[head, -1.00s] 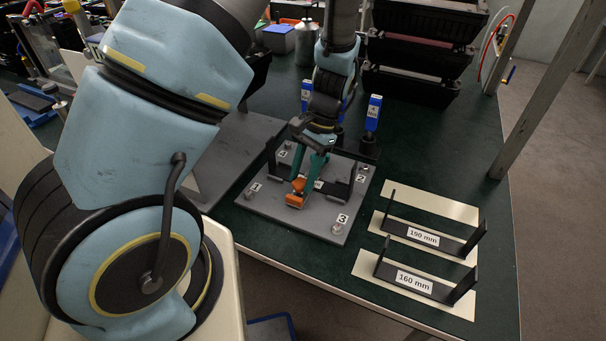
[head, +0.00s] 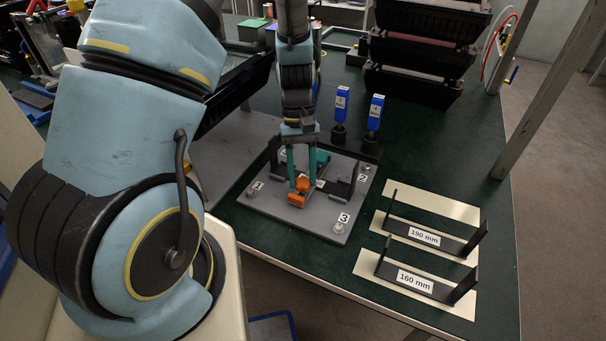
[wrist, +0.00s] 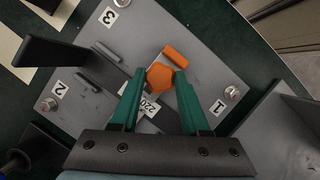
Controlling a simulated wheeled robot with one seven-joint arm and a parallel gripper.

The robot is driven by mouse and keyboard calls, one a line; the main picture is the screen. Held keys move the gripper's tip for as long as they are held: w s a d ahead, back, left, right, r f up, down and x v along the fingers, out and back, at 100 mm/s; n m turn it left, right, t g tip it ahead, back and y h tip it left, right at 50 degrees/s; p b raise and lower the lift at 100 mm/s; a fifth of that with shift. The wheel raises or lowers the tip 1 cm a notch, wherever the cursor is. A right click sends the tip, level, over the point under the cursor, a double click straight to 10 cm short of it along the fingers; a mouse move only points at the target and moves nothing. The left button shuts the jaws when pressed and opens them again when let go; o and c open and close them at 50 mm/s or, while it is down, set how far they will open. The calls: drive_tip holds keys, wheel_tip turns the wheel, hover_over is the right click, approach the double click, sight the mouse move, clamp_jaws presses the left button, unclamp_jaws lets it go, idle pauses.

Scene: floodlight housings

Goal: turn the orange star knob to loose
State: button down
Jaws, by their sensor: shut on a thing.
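The orange star knob (head: 302,186) sits near the front of the grey plate's fixture; it also shows in the wrist view (wrist: 160,78). My gripper (head: 303,181) points down at it with teal fingers. In the wrist view my gripper (wrist: 161,76) has one fingertip on each side of the knob, shut on it. An orange bar (head: 295,200) lies just in front of the knob and shows beside it in the wrist view (wrist: 184,57). The knob's underside and any loose or tight mark are hidden.
The grey plate (head: 315,225) has numbered corner bolts and black upright brackets. Two blue-handled tools (head: 341,104) stand behind it. Two black gauges labelled 190 mm (head: 424,238) and 160 mm (head: 416,282) lie at right. Black bins (head: 415,55) stand at the back. Green table between is clear.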

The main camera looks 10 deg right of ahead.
drive_tip(key=shift+a+n+h, duration=0.1)
drive_tip(key=shift+n+h, duration=0.6)
drive_tip(key=shift+n, duration=1.1)
drive_tip(key=shift+c, duration=1.9)
unclamp_jaws()
drive_tip(key=b+v, duration=0.2)
drive_tip(key=v, duration=0.8)
drive_tip(key=shift+r, duration=0.4)
drive_tip(key=shift+w, duration=0.15)
